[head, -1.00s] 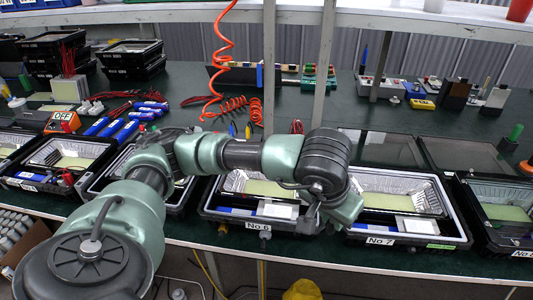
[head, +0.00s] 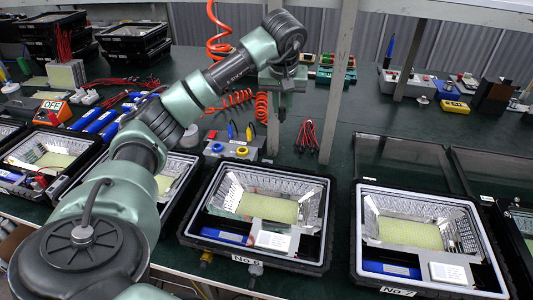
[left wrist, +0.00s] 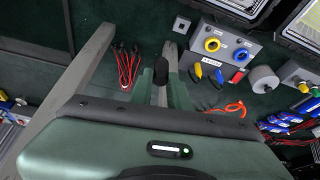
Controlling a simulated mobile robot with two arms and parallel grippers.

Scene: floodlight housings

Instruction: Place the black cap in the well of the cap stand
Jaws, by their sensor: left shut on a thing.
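My left gripper (head: 282,106) is over the rear part of the bench, behind the floodlight housings. It also shows in the left wrist view (left wrist: 168,72), with its fingers shut on a small dark piece, the black cap (left wrist: 160,71). The cap also shows as a small dark shape below the gripper in the head view (head: 282,114). My right gripper is not in view.
The grey terminal box (head: 232,146) has yellow and blue rings. Red leads (head: 307,136) lie right of it. Open housings No 6 (head: 262,207) and No 7 (head: 420,233) line the front. A grey post (head: 338,85) stands close right of my left gripper.

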